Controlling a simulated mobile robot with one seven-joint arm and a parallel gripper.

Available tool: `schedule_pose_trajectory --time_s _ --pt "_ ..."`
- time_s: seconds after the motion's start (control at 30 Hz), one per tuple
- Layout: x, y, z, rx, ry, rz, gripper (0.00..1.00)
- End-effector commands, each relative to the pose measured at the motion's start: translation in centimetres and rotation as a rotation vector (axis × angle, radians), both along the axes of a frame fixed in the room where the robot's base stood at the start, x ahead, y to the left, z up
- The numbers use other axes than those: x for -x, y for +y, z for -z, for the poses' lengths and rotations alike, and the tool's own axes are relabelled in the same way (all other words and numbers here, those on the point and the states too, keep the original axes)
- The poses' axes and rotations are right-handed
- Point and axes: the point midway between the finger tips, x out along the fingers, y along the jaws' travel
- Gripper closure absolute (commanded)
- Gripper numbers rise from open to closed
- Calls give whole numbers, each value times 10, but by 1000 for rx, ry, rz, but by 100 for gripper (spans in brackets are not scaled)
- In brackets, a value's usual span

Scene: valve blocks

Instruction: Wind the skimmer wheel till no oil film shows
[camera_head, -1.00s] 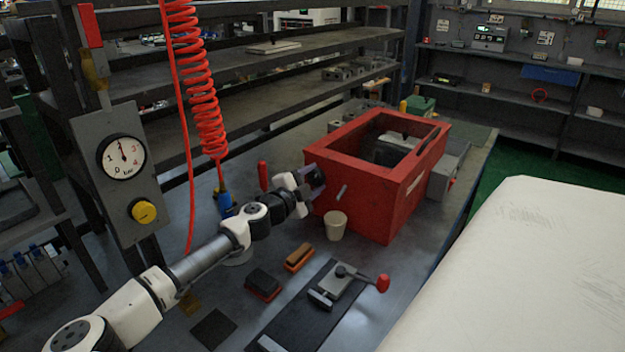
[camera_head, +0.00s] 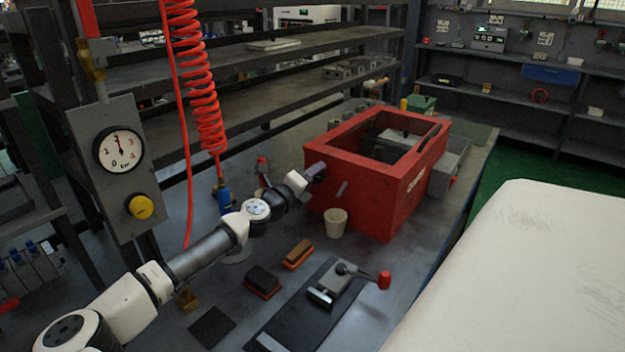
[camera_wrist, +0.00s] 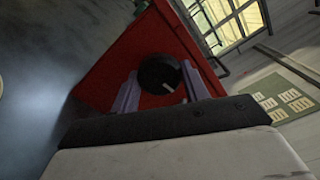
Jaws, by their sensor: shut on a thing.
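The red box (camera_head: 355,200), an open-topped tank, stands on the bench in the head view. My gripper (camera_wrist: 160,90) is shut on this wheel, one finger on each side. In the head view my gripper (camera_head: 317,171) is against the box's left side and hides the wheel. A short grey spout (camera_head: 342,188) sticks out of the front above a beige cup (camera_head: 336,223). The box's inside is partly visible; I cannot tell whether an oil film shows.
A clamp with a red knob (camera_head: 384,280) stands on the bench in front of the box. An orange-brown brush (camera_head: 298,254) and a black block (camera_head: 263,280) lie nearby. A gauge panel (camera_head: 118,150) and red coiled hose (camera_head: 200,100) are at left.

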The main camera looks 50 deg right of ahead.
Motion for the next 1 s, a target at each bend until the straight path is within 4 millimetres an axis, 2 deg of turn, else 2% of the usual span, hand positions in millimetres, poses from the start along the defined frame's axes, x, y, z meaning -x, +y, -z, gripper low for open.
schedule_pose_trajectory --time_s 0.6,1.0 --pt "0 0 4 -52 -585 1 77" --pt "0 0 3 -78 -890 3 77"
